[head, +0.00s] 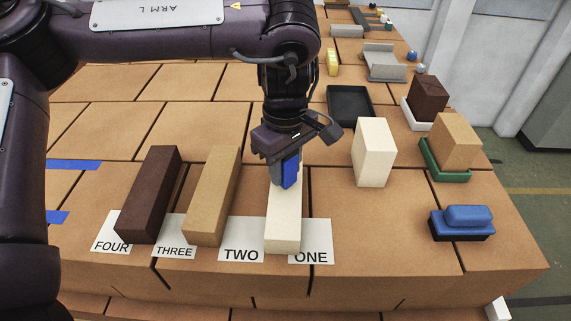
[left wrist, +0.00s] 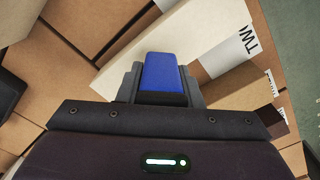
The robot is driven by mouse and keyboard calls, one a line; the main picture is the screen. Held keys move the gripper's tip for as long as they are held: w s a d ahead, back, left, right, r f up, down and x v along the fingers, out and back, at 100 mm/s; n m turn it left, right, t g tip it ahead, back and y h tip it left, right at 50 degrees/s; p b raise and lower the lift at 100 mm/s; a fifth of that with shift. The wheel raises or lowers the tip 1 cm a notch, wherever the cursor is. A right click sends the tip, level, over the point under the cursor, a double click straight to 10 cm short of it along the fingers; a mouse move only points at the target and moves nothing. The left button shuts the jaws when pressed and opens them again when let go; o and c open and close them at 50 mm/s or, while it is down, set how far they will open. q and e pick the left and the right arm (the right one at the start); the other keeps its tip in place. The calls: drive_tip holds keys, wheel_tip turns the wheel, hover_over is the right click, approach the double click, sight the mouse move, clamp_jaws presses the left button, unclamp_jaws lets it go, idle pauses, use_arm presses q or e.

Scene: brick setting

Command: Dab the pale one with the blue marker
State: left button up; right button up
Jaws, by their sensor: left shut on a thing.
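My left gripper (head: 283,166) is shut on the blue marker (head: 291,172), a small blue block pointing down. The marker also shows between the fingers in the left wrist view (left wrist: 163,74). It is over the far part of a long pale brick (head: 283,222) lying at the front, between the cards TWO (head: 241,254) and ONE (head: 312,257). The pale brick also shows behind the marker in the left wrist view (left wrist: 190,35). I cannot tell whether the marker touches it. My right gripper is out of view.
A dark brown brick (head: 150,195) and a tan brick (head: 212,195) lie left of the pale one. Another pale block (head: 374,152) stands behind right.

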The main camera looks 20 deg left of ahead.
use_arm(q)
drive_tip(key=shift+f, duration=0.5)
idle(0.3)
drive_tip(key=shift+s+f, duration=0.1)
drive_tip(key=shift+f, duration=0.05)
idle(1.7)
wheel_tip(320, 180, up, 7)
drive_tip(key=p, duration=0.8)
drive_tip(key=shift+r, duration=0.2)
drive_tip(key=shift+f, duration=0.1)
idle(0.3)
